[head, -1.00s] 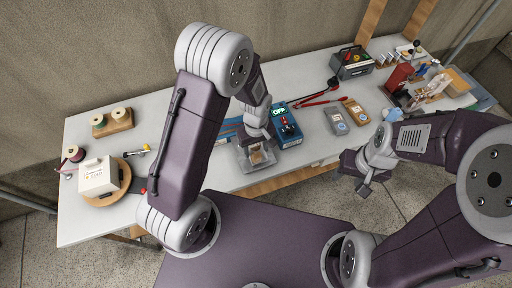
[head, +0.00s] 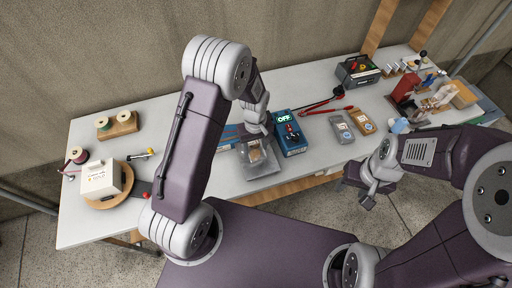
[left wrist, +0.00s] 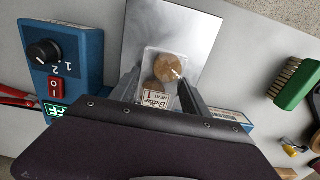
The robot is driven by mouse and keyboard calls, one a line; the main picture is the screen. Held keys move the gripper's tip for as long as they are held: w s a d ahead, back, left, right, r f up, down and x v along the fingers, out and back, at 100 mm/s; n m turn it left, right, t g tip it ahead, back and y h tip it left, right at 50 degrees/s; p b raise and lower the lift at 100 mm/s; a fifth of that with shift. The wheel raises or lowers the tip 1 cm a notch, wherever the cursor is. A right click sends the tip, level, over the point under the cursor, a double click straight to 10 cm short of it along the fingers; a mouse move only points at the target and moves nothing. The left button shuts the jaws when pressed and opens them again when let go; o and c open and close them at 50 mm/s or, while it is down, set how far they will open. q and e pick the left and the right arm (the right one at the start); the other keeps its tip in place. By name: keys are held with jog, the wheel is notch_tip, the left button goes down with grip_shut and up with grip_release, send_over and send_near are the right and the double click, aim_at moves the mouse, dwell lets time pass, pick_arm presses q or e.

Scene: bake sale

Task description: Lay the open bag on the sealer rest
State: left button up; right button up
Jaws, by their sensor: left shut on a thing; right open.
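The clear bag (head: 254,152) with brown cookies inside also shows in the left wrist view (left wrist: 168,66), with a label reading "Butter 1". My left gripper (left wrist: 160,92) is shut on the bag, its fingers on either side of the label end. The bag is over the grey metal sealer rest (head: 265,169), which also shows in the left wrist view (left wrist: 150,25). I cannot tell whether the bag touches it. The bag's mouth is hidden. The blue sealer (head: 290,133) stands beside the rest, its display reading OFF. My right gripper (head: 368,197) is open and empty, off the table's front edge.
A white box (head: 101,178) on a round wooden board is at the left, with spools (head: 117,123) behind. Grey and orange packets (head: 341,128) and red-handled pliers (head: 325,108) lie right of the sealer. A toolbox (head: 357,70) stands farther back.

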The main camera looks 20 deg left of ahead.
pick_arm(q)
jog(key=shift+w+a, duration=0.1)
jog(key=shift+w, duration=0.05)
dwell(0.3)
jog(key=o, duration=1)
jog(key=shift+w+r, duration=0.1)
jog(key=shift+r, duration=0.25)
notch_tip(320, 180, up, 8)
jog(key=shift+r, duration=0.15)
jog(key=shift+r, duration=0.1)
